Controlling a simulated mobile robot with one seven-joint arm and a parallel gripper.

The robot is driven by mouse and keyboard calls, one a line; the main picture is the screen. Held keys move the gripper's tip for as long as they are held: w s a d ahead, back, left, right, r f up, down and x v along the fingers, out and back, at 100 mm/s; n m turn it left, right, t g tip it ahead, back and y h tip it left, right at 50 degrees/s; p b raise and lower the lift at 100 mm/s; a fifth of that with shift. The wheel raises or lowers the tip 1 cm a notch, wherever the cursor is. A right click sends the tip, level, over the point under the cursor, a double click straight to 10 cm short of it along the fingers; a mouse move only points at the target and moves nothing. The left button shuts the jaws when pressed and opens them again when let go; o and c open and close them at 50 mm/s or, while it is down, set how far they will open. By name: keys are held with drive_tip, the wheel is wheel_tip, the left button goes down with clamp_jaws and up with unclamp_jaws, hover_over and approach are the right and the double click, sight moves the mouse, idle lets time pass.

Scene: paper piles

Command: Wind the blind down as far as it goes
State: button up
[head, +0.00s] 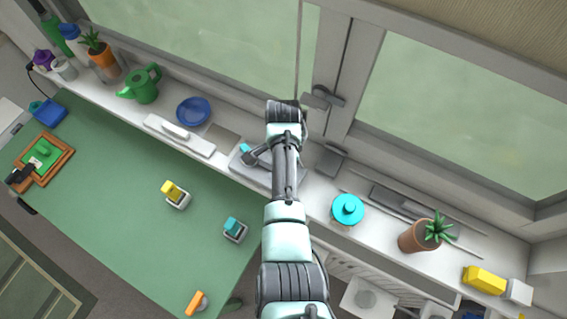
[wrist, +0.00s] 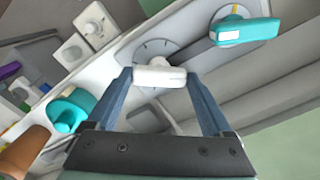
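In the wrist view a white knob (wrist: 159,76) sits on a round dial (wrist: 166,50) with dark tick marks. My gripper (wrist: 159,78) is open, with one blue-grey fingertip beside each end of the knob; I cannot tell whether they touch it. A teal handle (wrist: 248,32) with a yellow mark behind it stands to the right on the same panel. In the head view this teal handle (head: 246,149) shows left of my arm, which hides the white knob and my fingertips. The window (head: 210,45) shows behind the sill; I cannot make out the blind.
On the sill are a blue bowl (head: 193,110), a green watering can (head: 142,85), a teal lidded pot (head: 347,209) and a potted plant (head: 419,235). The green table (head: 120,190) holds several small coloured items. The teal pot shows close to my left finger (wrist: 68,112).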

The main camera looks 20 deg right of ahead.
drive_tip(key=shift+o, duration=0.8)
wheel_tip(320, 180, up, 13)
drive_tip(key=b, duration=0.2)
